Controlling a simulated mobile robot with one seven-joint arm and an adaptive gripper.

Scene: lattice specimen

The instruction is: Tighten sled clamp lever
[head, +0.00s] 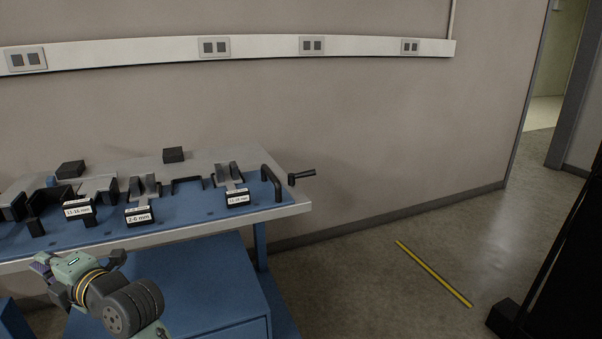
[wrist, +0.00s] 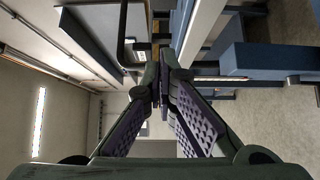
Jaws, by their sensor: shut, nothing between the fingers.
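A black lever (head: 302,176) with a round hub sticks out past the right end of the blue-topped bench (head: 180,222), close to a black bar handle (head: 272,184). My gripper (head: 44,268) is low in front of the bench, left of and well apart from the lever. In the wrist view my gripper (wrist: 157,92) is shut and empty, with its purple-padded fingers meeting at the tips. A black bar handle (wrist: 122,38) shows beyond the fingertips there. I cannot make out the lever surely in the wrist view.
Labelled fixtures, such as the one with a white tag (head: 139,216), stand along the bench top. A black block (head: 173,155) lies at its back. A blue cabinet (head: 190,290) is under the bench. The floor to the right is open, with a yellow strip (head: 433,273).

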